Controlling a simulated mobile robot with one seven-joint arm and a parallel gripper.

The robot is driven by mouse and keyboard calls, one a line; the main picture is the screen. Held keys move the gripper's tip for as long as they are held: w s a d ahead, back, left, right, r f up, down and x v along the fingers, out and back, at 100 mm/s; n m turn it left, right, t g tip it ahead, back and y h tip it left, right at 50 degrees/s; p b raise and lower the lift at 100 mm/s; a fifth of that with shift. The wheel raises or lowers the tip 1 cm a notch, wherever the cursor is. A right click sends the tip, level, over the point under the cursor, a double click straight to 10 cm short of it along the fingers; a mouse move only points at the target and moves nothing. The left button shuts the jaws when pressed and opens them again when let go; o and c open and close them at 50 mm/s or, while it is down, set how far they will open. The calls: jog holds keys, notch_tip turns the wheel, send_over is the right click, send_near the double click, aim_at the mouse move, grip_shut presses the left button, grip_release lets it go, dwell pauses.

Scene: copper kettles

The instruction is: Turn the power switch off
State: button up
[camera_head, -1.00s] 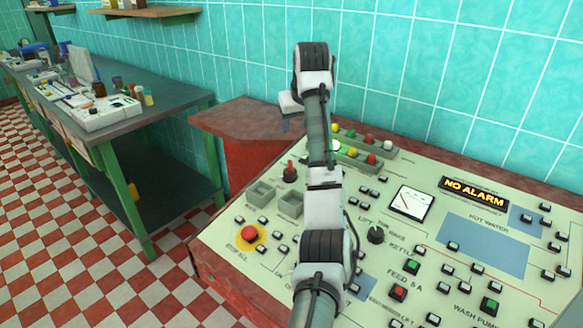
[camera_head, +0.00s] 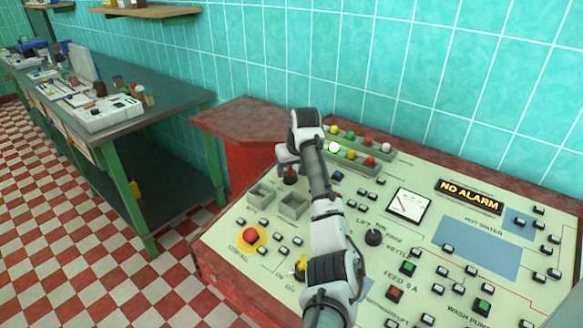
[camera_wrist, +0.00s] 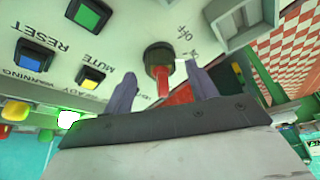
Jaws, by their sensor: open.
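A red lever switch on a round black base (camera_wrist: 159,56) is in the middle of the wrist view, on the cream control panel (camera_wrist: 130,40). Its red lever (camera_wrist: 163,82) points down in that picture, between the two fingers of my gripper (camera_wrist: 160,74). The fingers are open, one on each side of the lever, with a visible gap on both sides. An "OFF" label shows beside the base. In the head view the switch (camera_head: 290,179) is partly hidden by my gripper (camera_head: 286,159), which is just above it at the panel's back left.
A yellow knob (camera_head: 301,267) sits near my arm. A tiled wall stands behind; a green-legged table (camera_head: 150,128) is at left.

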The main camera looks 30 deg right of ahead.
jog(key=shift+x, duration=0.8)
jog(key=shift+c, duration=0.5)
jog(key=c, duration=0.9)
jog(key=shift+r+n+p, duration=0.1)
jog(key=shift+n+p, duration=0.3)
jog(key=shift+n, duration=0.2)
jog(key=shift+d+n+y+p, duration=0.2)
jog(key=shift+n+y+p, duration=0.2)
jog(key=shift+n+y, duration=0.9)
jog(key=shift+w+d+n+g, duration=0.15)
jog(key=shift+n+g, duration=0.15)
jog(key=shift+n, duration=1.8)
jog(key=shift+n+y, duration=0.3)
jog(key=shift+n, duration=0.3)
